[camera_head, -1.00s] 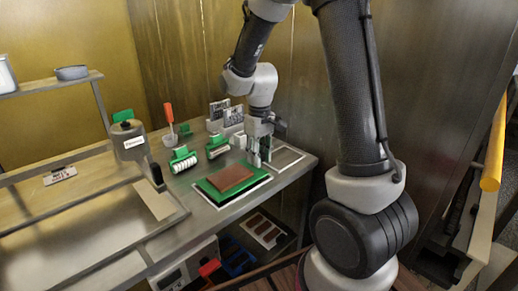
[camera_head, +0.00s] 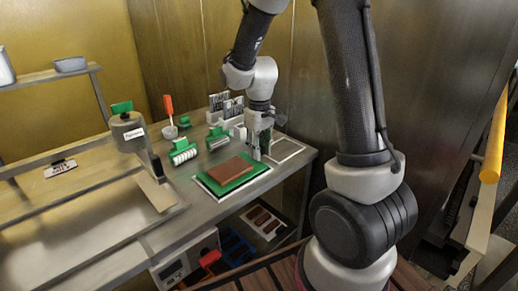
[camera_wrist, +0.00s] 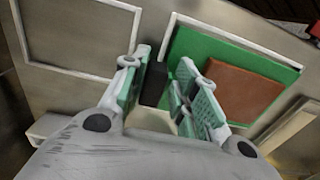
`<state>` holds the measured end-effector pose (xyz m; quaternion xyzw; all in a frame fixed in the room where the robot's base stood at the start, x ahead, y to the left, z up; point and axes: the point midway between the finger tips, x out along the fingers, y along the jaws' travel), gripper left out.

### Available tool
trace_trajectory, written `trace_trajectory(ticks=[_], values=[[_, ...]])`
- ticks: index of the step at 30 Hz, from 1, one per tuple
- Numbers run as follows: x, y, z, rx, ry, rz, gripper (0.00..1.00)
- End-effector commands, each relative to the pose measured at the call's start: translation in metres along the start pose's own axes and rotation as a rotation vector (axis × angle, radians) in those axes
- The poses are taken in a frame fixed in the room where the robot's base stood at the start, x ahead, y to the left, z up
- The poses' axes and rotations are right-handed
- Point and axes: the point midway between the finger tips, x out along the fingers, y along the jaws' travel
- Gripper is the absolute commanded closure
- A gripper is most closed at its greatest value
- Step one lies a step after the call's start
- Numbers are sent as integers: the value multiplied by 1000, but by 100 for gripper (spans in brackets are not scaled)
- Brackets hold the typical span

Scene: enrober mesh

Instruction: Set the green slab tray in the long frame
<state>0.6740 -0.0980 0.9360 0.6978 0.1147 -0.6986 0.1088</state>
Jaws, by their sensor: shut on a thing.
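The green slab tray (camera_head: 240,182) carries a flat brown slab (camera_head: 231,171) and lies low at the bench's near right, with a white outline frame (camera_head: 222,199) showing around its edges. In the wrist view the tray (camera_wrist: 204,48) is right of centre, with the white frame (camera_wrist: 225,34) along its far and left sides. My gripper (camera_head: 258,152) is at the tray's right end in the head view. In the wrist view my gripper (camera_wrist: 160,88) is shut around a dark block (camera_wrist: 153,83) beside the tray's edge; the fingers hide how it joins the tray.
A second white outline (camera_head: 287,150), empty, lies right of my gripper. Green-handled rollers (camera_head: 183,152) and upright patterned plates (camera_head: 225,107) stand behind the tray. A metal pot (camera_head: 130,133) stands at left. The bench's front edge is close to the tray.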

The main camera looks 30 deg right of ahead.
Motion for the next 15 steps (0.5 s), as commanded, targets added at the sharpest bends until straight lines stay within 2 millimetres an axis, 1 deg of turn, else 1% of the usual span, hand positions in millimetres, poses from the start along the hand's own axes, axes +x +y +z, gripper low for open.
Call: trace_trajectory(ticks=[15], values=[[8, 0, 0, 0, -1, 0, 95]])
